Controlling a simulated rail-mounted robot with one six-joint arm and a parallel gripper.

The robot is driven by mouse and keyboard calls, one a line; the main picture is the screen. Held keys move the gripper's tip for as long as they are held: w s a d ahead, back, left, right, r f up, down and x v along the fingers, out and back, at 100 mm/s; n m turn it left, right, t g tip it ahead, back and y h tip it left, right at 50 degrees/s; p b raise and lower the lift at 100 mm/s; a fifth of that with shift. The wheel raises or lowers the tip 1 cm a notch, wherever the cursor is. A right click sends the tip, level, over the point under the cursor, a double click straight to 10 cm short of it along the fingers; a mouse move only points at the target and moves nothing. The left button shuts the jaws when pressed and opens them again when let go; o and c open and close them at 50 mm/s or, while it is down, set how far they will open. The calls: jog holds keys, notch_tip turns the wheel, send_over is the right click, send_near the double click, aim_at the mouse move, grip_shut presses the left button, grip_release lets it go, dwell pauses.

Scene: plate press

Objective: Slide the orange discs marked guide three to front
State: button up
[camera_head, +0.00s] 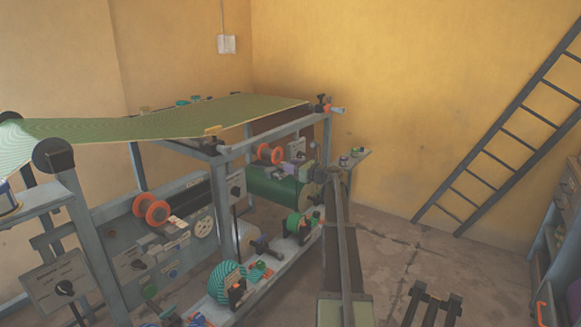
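A pair of orange discs (152,208) sits on a shaft at the left part of the press, in front of a dark roller. A second pair of orange discs (269,153) sits further back, beside a small panel with a dark knob. The labels are too small to read, so I cannot tell which pair is guide three. My arm reaches from the bottom centre towards the back of the press. My gripper (309,175) is near the end of the green roller (272,188), to the right of the further discs. Its fingers are too small and dark to judge, and I see no clear grasp.
A green striped sheet (170,122) runs across the top of the grey frame. Teal striped rolls (227,283) stand on a low front rail. A control panel (58,288) is at lower left.

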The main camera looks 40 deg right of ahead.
jog(key=shift+o, duration=0.4)
jog(key=shift+s+d, duration=0.1)
jog(key=shift+s, duration=0.05)
jog(key=v, duration=1)
jog(key=shift+s, duration=0.35)
